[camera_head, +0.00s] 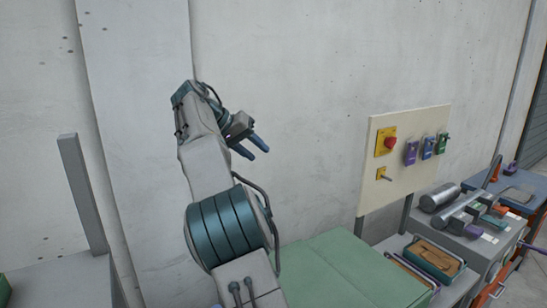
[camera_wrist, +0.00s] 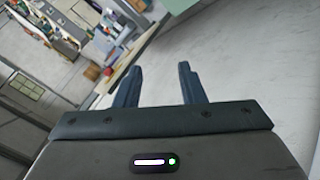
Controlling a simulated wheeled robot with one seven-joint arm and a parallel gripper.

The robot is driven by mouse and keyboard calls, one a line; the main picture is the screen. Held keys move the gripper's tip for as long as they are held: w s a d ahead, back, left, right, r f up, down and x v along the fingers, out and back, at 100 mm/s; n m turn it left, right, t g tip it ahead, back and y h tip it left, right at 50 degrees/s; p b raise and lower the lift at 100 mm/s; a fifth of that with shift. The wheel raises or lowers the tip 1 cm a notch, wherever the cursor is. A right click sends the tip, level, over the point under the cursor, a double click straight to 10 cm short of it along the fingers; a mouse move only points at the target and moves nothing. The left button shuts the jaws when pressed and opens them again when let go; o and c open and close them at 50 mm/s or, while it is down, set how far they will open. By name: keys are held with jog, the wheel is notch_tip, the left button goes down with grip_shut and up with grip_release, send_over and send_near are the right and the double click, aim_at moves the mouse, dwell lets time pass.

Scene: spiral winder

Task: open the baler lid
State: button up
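My gripper (camera_head: 254,148) is raised in front of the concrete wall, left of the middle in the head view. In the wrist view my gripper (camera_wrist: 159,70) has its two dark blue fingers apart, with nothing between them. A flat pale green panel (camera_head: 340,268) lies low at the bottom middle, below and to the right of my gripper and well apart from it. It looks closed and flat, but I cannot tell for sure that it is the baler lid. My arm hides its left part. No handle on it is clear to see.
A cream control panel (camera_head: 405,160) with a red button (camera_head: 389,143) and several coloured tags stands behind the green panel. A grey bench (camera_head: 478,246) with metal parts is at the right. A grey post (camera_head: 82,193) rises at the left. The air around my gripper looks free.

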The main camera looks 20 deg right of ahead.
jog(key=w+a+m+g+h, duration=0.2)
jog(key=a+m+h, duration=0.2)
jog(key=a+h, duration=0.15)
jog(key=x, duration=1.2)
jog(key=shift+f+b, duration=0.3)
jog(key=shift+f, duration=0.15)
jog(key=shift+s+d, duration=0.1)
jog(key=shift+s, duration=0.05)
grip_shut()
jog(key=c, duration=0.7)
grip_release()
jog(key=shift+c, duration=0.2)
jog(key=o, duration=0.7)
jog(key=shift+o, duration=0.2)
